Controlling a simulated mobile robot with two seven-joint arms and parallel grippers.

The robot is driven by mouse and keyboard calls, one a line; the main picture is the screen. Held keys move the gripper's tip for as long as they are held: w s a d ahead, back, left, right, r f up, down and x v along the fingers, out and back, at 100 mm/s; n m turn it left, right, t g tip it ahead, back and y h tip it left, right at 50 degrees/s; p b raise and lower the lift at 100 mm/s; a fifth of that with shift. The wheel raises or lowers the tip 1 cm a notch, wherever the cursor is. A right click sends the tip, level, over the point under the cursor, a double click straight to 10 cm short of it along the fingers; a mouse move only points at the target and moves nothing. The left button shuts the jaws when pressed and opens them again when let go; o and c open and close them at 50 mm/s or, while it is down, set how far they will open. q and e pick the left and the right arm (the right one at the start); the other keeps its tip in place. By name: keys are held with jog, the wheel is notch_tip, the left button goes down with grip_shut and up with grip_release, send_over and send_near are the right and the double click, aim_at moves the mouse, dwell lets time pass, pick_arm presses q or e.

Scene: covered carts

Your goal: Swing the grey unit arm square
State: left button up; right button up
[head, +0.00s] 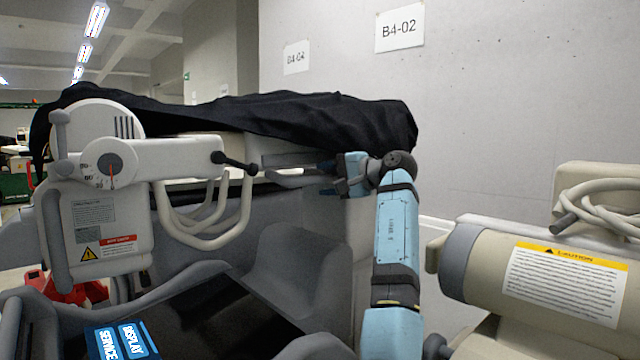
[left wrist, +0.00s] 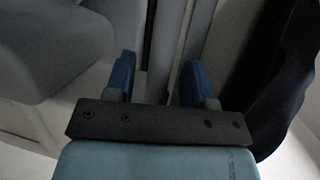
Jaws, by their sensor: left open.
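The grey unit arm (head: 170,158) runs level to the right from a round pivot on the covered cart. Its pivot dial (head: 110,163) has a dark hub, printed scale marks and an orange-red pointer standing near upright. A black rod with knobbed ends (head: 235,162) sits at the arm's right end. My left gripper (head: 330,180) is open, pointing left, to the right of that rod, close to a pale curved bar (head: 290,178). In the left wrist view the blue fingers (left wrist: 158,78) are apart, with pale and grey strips beyond them; I cannot tell whether anything is between them.
A black cover (head: 270,112) drapes over the cart's top above my gripper. Hanging pale cables (head: 205,235) loop below the arm. A beige cylindrical unit (head: 520,275) stands at the right. A concrete wall (head: 520,110) closes off the back.

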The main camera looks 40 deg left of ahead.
pick_arm(q)
jog(key=shift+x, duration=1.05)
